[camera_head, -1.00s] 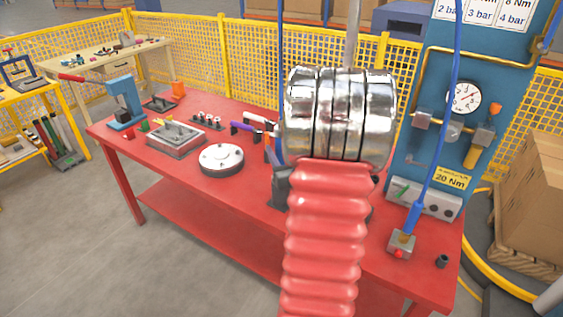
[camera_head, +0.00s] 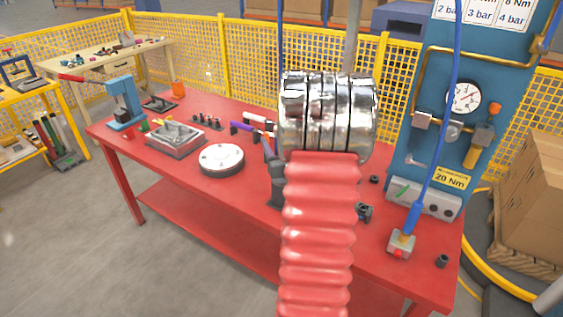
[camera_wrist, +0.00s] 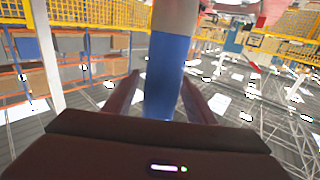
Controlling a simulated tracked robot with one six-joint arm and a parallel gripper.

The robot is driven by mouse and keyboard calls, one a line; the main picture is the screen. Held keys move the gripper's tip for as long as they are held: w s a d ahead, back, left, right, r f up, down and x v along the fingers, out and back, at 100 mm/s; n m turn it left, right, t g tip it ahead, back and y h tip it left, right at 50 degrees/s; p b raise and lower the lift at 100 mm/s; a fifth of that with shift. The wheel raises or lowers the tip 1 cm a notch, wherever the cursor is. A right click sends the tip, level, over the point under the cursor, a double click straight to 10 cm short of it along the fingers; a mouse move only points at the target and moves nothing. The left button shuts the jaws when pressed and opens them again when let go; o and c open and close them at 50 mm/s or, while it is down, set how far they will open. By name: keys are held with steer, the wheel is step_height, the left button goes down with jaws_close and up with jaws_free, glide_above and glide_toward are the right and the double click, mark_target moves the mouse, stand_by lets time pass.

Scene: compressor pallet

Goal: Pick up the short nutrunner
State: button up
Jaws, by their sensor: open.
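In the wrist view, my gripper (camera_wrist: 160,95) is open, with one dark finger on each side. A blue cylinder with a pale grey section (camera_wrist: 167,65) stands in line between the fingers; I cannot tell its depth or whether it is the short nutrunner. In the head view, my silver wrist and red arm hide the gripper. Left of the wrist, a purple-and-black tool (camera_head: 241,128) and a white-and-black tool (camera_head: 259,121) lie on the red bench (camera_head: 215,200). A dark stand (camera_head: 276,187) shows beside my arm. Which tool is the short nutrunner is unclear.
A round grey plate (camera_head: 221,159) and a metal housing (camera_head: 176,139) lie left on the bench. A blue panel (camera_head: 425,150) with a gauge rises at the right. A blue-handled tool (camera_head: 414,217) hangs on a hose before it. A yellow fence (camera_head: 235,60) stands behind.

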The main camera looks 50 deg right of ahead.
steer(key=shift+c, duration=0.5)
jaws_close()
stand_by(0.8)
steer(key=shift+r, duration=0.1)
